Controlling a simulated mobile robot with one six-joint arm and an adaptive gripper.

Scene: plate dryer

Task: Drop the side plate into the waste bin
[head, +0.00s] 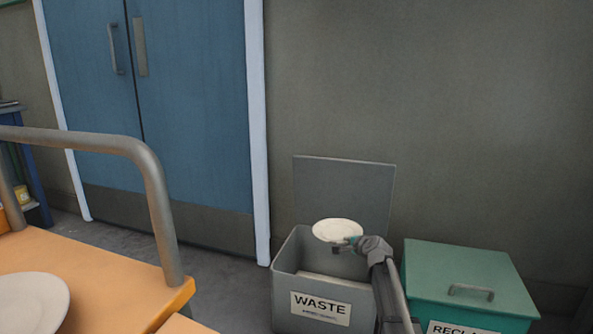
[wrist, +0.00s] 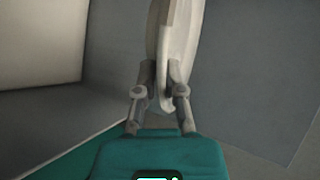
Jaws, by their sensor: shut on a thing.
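The side plate (head: 336,230) is round and off-white. My gripper (head: 352,241) is shut on its near edge and holds it above the open waste bin. In the wrist view the plate (wrist: 176,45) shows edge-on between the two fingers of my gripper (wrist: 160,85). The waste bin (head: 284,290) is a grey box labelled WASTE, with its lid (head: 340,190) raised against the wall. Part of the bin's opening is hidden behind the plate and my arm.
A green bin (head: 460,265) with a closed, handled lid stands right of the waste bin. An orange-topped trolley (head: 120,275) with a metal rail (head: 155,190) is at left, with another plate (head: 30,303) on it. Blue double doors (head: 190,120) are behind.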

